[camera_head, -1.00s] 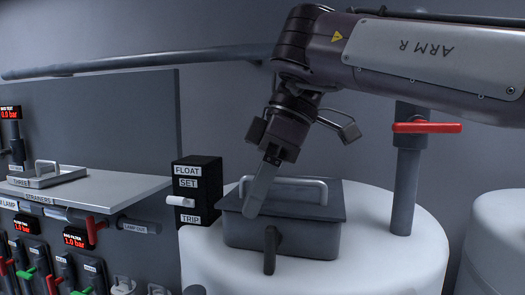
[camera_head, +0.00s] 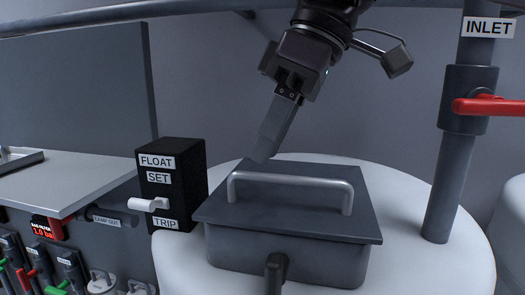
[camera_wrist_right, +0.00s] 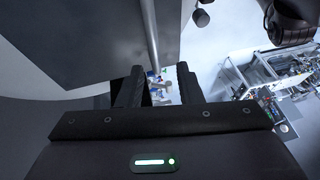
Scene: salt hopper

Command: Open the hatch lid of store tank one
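The dark grey hatch lid (camera_head: 290,213) lies flat and shut on its box (camera_head: 285,256) on top of the white tank (camera_head: 455,262). A light grey bar handle (camera_head: 290,182) runs across the lid. A dark latch (camera_head: 276,272) stands at the box's front. My right gripper (camera_head: 264,155) points down at the lid's rear left, its tip just above the handle in the picture and apart from it. In the right wrist view, the two fingers of my right gripper (camera_wrist_right: 159,80) are spread with nothing held between them. My left gripper is out of view.
A black FLOAT SET TRIP box (camera_head: 172,185) with a white lever stands left of the lid. A grey INLET pipe (camera_head: 445,190) with a red valve handle (camera_head: 490,106) rises at the right. A shelf (camera_head: 70,180) and labelled panel are at the left.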

